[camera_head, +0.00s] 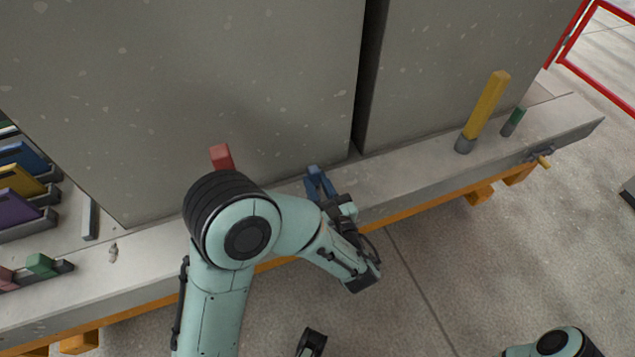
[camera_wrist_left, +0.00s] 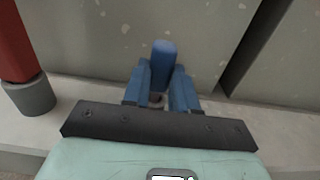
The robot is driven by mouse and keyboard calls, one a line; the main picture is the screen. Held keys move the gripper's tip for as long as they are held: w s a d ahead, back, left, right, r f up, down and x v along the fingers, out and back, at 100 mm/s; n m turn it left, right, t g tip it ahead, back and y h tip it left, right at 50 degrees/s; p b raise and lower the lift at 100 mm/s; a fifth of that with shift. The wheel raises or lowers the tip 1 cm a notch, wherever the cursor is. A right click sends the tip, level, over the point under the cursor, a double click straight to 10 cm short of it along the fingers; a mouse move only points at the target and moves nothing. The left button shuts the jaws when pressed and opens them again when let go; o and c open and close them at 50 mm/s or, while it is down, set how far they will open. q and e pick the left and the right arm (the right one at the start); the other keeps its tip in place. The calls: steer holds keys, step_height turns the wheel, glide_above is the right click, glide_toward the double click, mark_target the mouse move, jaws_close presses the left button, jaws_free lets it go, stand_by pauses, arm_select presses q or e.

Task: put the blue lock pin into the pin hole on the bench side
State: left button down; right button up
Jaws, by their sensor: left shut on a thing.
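My left gripper (camera_head: 320,187) is at the bench top, close to the grey panel's foot. It is shut on the blue lock pin (camera_wrist_left: 163,62), which stands roughly upright between the two blue fingers (camera_wrist_left: 162,95) in the left wrist view. A small round grey-brown spot (camera_wrist_left: 156,99) shows below the pin between the fingers. I cannot tell whether it is the pin's lower end or the hole, nor whether the pin is seated. The pin hole is not clearly visible. My right gripper is not identifiable in view.
A red pin (camera_head: 221,157) stands left of my gripper, in a grey collar (camera_wrist_left: 30,97). A tall yellow pin (camera_head: 485,110) and a green pin (camera_head: 514,121) stand to the right. Grey panels (camera_head: 180,90) rise behind. Coloured bins (camera_head: 20,205) sit at left.

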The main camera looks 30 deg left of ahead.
arm_select(q)
steer(key=shift+f+b, duration=0.55)
steer(key=shift+f, duration=0.25)
arm_select(e)
steer(key=shift+s+f, duration=0.1)
steer(key=shift+f, duration=0.5)
arm_select(q)
steer(key=c, duration=0.8)
jaws_free()
steer(key=shift+s+d, duration=0.3)
steer(key=shift+d, duration=0.2)
steer(key=v, duration=1.2)
steer(key=shift+s, duration=0.2)
arm_select(e)
steer(key=shift+w+r+t, duration=0.15)
steer(key=shift+w+r, duration=0.05)
steer(key=shift+w, duration=0.3)
steer(key=shift+w+r+t, duration=0.15)
steer(key=shift+w, duration=0.35)
steer(key=shift+s+d, duration=0.1)
